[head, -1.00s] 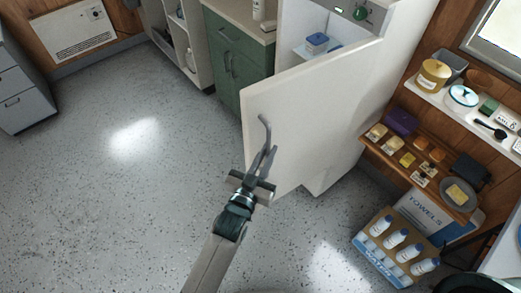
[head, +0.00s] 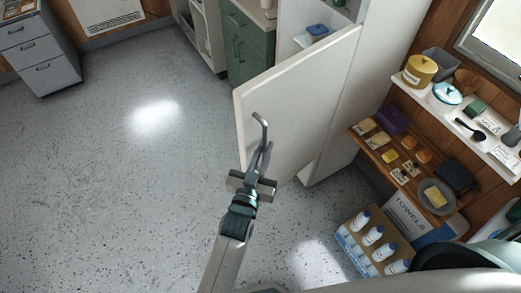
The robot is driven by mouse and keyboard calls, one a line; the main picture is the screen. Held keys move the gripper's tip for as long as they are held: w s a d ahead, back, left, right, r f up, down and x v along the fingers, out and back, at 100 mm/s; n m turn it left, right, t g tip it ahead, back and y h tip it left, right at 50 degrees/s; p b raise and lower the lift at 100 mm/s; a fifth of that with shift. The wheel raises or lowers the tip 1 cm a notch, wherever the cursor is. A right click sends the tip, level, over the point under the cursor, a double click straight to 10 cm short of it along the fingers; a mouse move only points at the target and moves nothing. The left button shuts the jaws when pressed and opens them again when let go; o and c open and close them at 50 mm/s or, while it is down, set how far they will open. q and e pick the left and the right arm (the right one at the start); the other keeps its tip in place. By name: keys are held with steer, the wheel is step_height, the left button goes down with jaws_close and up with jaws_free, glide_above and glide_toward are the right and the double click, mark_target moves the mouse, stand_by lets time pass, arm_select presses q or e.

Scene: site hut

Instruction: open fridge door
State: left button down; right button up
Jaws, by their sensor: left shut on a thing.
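The white fridge door (head: 298,100) stands ajar, swung out from the fridge body (head: 378,68). A blue-lidded container (head: 317,31) shows on a shelf inside, above the door's top edge. A grey bar handle (head: 262,130) runs along the door's outer face near its free edge. My left gripper (head: 259,168) is shut on the door handle, its arm coming up from below. The fingertips partly overlap the handle. My right gripper is not in view.
Green cabinets (head: 249,48) stand behind the fridge. Wall shelves (head: 420,185) with food and dishes are at right, above a crate of white bottles (head: 372,236). A grey drawer unit (head: 40,48) is at far left. The speckled floor left of the door is clear.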

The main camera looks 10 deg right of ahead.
arm_select(q)
steer(key=shift+d+r, duration=0.15)
steer(key=shift+r, duration=0.1)
steer(key=c, duration=1.9)
jaws_free()
steer(key=shift+o, duration=0.4)
steer(key=shift+w+d+f, duration=0.1)
steer(key=shift+f, duration=0.05)
steer(key=shift+s+a+f, duration=0.2)
steer(key=shift+s+a, duration=0.15)
steer(key=shift+s, duration=0.05)
steer(key=b+v, duration=0.5)
steer(key=v, duration=1.1)
steer(key=shift+s+r, duration=0.2)
steer(key=shift+s, duration=0.05)
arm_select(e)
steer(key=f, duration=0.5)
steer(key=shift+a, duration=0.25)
arm_select(q)
steer(key=shift+d, duration=0.1)
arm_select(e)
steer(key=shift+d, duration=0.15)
